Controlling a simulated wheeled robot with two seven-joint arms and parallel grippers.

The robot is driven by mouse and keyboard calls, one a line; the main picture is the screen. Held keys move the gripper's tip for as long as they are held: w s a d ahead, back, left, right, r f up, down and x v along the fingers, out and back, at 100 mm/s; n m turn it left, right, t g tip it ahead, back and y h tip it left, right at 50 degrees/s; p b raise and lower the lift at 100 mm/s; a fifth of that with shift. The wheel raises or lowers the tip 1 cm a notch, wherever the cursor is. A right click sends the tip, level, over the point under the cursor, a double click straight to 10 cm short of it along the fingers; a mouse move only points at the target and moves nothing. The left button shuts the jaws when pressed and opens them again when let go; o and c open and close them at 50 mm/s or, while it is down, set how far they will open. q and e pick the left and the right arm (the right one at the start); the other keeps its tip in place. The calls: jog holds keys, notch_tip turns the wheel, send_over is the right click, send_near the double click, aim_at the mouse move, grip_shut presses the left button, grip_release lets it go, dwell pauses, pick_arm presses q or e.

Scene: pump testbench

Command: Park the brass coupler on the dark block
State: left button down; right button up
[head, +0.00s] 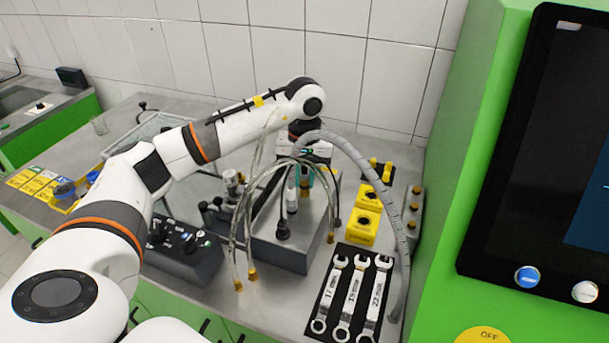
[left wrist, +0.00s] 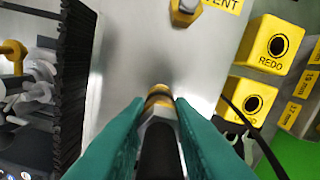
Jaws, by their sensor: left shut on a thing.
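My left gripper (head: 304,178) has teal fingers and hangs over the grey metal box on the bench. In the left wrist view the fingers (left wrist: 159,108) are shut on a slim fitting with a brass-coloured end, the brass coupler (left wrist: 159,92). Its far end points at the bare metal surface; I cannot tell whether it touches. In the head view the coupler is small and partly behind clear hoses. A dark block (head: 389,178) with yellow pegs stands at the back right; I cannot tell whether it is the task's block. My right gripper is not in view.
Clear hoses with brass ends (head: 238,286) and a grey corrugated hose (head: 385,170) arch around the gripper. Yellow blocks (head: 361,227), a grey socket strip (head: 414,222) and wrenches on a black mat (head: 322,305) lie right. A dark control box (head: 190,265) stands left.

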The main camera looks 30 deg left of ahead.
pick_arm(q)
jog(key=shift+f, duration=0.25)
dwell(0.4)
jog(key=c, duration=1.2)
grip_release()
jog(key=shift+r, duration=0.1)
jog(key=shift+r+p, duration=1.8)
jog(key=shift+r, duration=1.65)
jog(key=shift+s+f, duration=0.1)
